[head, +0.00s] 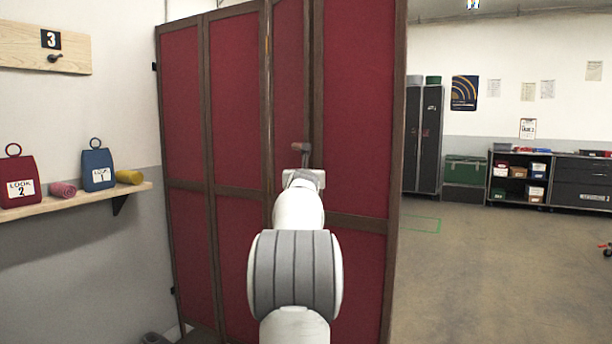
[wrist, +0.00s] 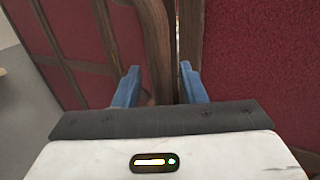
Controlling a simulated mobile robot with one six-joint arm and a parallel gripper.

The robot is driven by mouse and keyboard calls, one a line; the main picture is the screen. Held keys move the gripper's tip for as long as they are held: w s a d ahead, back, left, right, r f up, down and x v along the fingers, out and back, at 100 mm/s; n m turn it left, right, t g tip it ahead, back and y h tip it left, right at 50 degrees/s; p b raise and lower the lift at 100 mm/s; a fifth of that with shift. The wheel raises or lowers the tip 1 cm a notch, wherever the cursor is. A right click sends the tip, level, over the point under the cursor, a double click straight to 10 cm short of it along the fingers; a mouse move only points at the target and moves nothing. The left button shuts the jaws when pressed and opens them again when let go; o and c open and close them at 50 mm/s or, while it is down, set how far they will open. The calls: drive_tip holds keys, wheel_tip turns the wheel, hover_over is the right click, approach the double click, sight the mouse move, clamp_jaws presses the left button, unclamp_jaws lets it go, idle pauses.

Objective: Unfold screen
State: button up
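The folding screen (head: 357,100) stands upright in front of me, with dark red panels in brown frames. Its panels meet at angles, partly folded. A small brown handle-like piece (head: 300,146) shows at a frame post just above my gripper (head: 304,172). In the wrist view, my gripper (wrist: 157,74) has its two blue fingers spread apart, facing the screen (wrist: 250,50) at a brown post beside a narrow bright gap. A brownish bit shows low between the fingers; I cannot tell whether they touch it. My arm hides part of the lower screen in the head view.
At left, a wall shelf (head: 80,205) holds a red bag (head: 18,180), a blue bag (head: 98,168) and two rolls. A hook board numbered 3 (head: 20,50) hangs above. Open floor (head: 490,260) lies right of the screen, with lockers (head: 422,140) and shelving behind.

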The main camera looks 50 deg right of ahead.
drive_tip(key=b+v, duration=0.2)
drive_tip(key=v, duration=0.5)
drive_tip(key=shift+s+a+b, duration=0.3)
drive_tip(key=shift+b, duration=0.05)
drive_tip(key=shift+c, duration=0.2)
